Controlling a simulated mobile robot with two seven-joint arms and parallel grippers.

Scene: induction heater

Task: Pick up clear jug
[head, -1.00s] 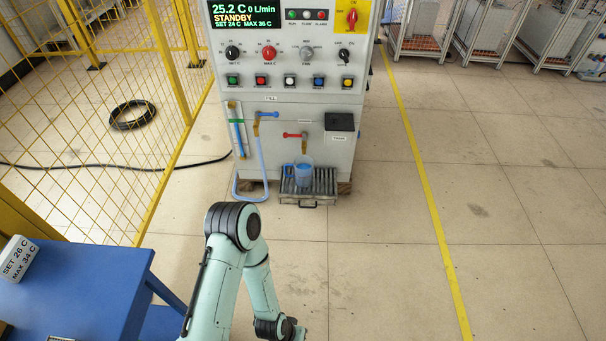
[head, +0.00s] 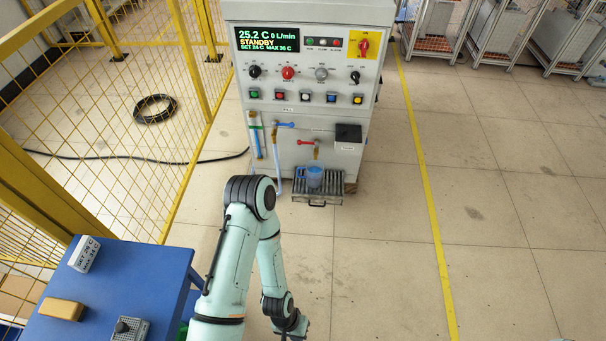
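The clear jug (head: 314,178), bluish and see-through, stands upright on the slatted drip tray (head: 330,199) at the foot of the heater cabinet (head: 306,118). It is below the red-handled tap (head: 309,143). My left arm comes up from the bottom edge, left of the middle, and bends down again at the elbow. Its wrist is at the bottom edge, well short of the jug, and the gripper fingers are cut off by the frame. My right arm and gripper do not show. Nothing of mine touches the jug.
A blue table (head: 128,277) at the lower left bears a sign block (head: 84,254), a tan block (head: 62,309) and a grey item (head: 131,329). A yellow mesh fence (head: 120,120) stands left. A black cable (head: 150,159) lies on the floor. Floor right of the tray is clear.

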